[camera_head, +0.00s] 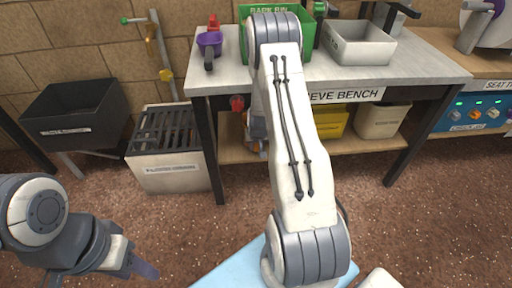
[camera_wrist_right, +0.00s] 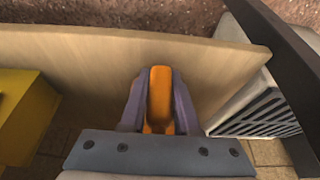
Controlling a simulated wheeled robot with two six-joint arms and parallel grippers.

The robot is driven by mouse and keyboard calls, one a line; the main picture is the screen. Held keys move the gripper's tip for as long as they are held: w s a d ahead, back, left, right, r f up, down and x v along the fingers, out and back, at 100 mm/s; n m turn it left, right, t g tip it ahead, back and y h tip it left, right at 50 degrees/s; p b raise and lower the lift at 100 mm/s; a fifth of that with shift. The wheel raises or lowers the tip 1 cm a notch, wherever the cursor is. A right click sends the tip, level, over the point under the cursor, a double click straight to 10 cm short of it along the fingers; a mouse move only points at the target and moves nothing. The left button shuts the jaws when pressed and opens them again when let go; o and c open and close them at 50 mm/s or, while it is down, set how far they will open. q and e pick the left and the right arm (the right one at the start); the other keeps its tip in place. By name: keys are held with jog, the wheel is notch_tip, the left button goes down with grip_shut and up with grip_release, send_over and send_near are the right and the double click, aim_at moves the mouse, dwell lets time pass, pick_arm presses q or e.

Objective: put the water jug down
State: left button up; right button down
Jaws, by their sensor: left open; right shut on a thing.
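My right gripper (camera_wrist_right: 160,88) is shut on an orange handle-like part in the right wrist view, which I take as the water jug (camera_wrist_right: 160,98). The rest of the jug is hidden there. In the head view my right arm reaches down in front of the bench and covers the gripper; only a small orange patch shows beside the arm, by the lower shelf. I cannot tell whether the jug touches the shelf. My left gripper (camera_head: 142,268) is open and empty at the lower left, above the floor.
The sieve bench (camera_head: 425,66) carries a purple scoop (camera_head: 210,42), a green bark bin (camera_head: 243,40) and a grey tray (camera_head: 360,50). Its lower shelf (camera_head: 232,150) holds a yellow bin (camera_head: 333,121) and a beige bin (camera_head: 383,121). A slatted box (camera_head: 168,172) stands left of the bench.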

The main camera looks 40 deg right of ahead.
jog(key=shift+f, duration=0.2)
jog(key=c, duration=0.6)
grip_release()
jog(key=shift+c, duration=0.2)
jog(key=shift+r, duration=0.1)
jog(key=shift+r, duration=0.3)
jog(key=p+v, duration=0.8)
jog(key=v, duration=0.3)
jog(key=shift+s+r+p, duration=0.15)
jog(key=shift+r+p, duration=0.1)
jog(key=shift+p, duration=0.15)
jog(key=shift+a, duration=0.1)
